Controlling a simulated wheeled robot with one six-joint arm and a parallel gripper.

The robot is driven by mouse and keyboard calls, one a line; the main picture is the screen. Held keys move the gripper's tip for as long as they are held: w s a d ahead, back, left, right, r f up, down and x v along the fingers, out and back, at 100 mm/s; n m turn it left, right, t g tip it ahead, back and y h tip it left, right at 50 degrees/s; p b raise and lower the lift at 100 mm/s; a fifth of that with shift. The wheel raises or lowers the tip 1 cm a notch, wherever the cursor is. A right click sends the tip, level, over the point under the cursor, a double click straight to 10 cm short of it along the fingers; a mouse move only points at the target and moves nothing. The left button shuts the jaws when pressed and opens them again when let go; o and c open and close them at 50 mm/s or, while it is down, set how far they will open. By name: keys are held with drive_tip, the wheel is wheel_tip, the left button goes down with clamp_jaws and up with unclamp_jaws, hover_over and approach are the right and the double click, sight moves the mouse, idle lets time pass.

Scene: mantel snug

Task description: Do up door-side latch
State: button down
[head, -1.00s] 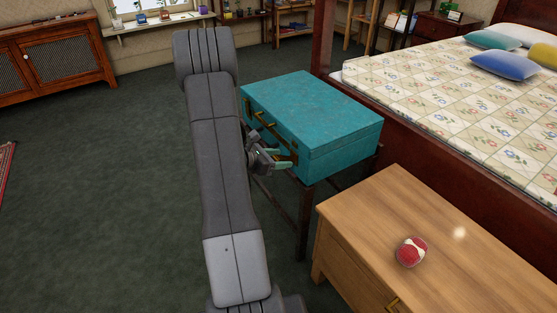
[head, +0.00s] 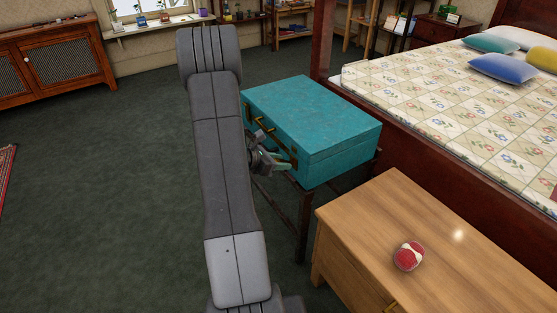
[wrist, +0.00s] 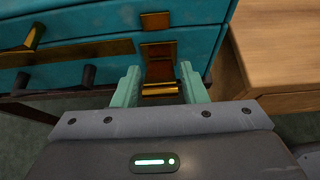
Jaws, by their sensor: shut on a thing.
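A teal suitcase (head: 312,118) lies closed on a dark stand, with its brass-fitted front facing my arm. Its handle shows at the left in the wrist view (wrist: 34,38). In the wrist view, a brass latch (wrist: 160,89) sticks out from the lower part of the front, toward me. A brass plate (wrist: 156,20) sits above it on the lid, apart from the latch's outer end. My gripper (wrist: 159,74) is shut on the latch, one pale green finger at each side. In the head view, my gripper (head: 279,164) is at the right part of the suitcase front and hides that latch.
A wooden cabinet (head: 420,235) with a red and white ball (head: 408,256) on top stands close at the right. A bed (head: 470,100) is behind it. The dark stand (head: 303,220) is under the suitcase. Open green carpet (head: 110,190) lies at the left.

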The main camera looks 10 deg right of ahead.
sight(288, 162)
drive_tip(key=r+y+p, duration=0.1)
drive_tip(key=p, duration=0.1)
drive_tip(key=d+r+g+y+p, duration=0.1)
drive_tip(key=p, duration=0.1)
drive_tip(key=shift+w, duration=0.15)
drive_tip(key=y+p, duration=0.1)
drive_tip(key=p, duration=0.2)
drive_tip(key=d+y+p, duration=0.1)
drive_tip(key=y+p, duration=0.1)
drive_tip(key=p, duration=0.2)
drive_tip(key=shift+w+r+g, duration=0.2)
drive_tip(key=shift+r+g, duration=0.2)
drive_tip(key=p, duration=0.3)
drive_tip(key=y+p, duration=0.1)
drive_tip(key=p, duration=0.2)
drive_tip(key=shift+w+d+r+g+y+p, duration=0.15)
drive_tip(key=shift+d+g+y+p, duration=0.15)
drive_tip(key=shift+d, duration=0.1)
drive_tip(key=shift+p, duration=0.4)
drive_tip(key=shift+w+d+f+y+p, duration=0.1)
drive_tip(key=shift+d+f+y+p, duration=0.15)
drive_tip(key=shift+p, duration=0.8)
drive_tip(key=c, duration=1)
unclamp_jaws()
drive_tip(key=shift+a+r, duration=0.1)
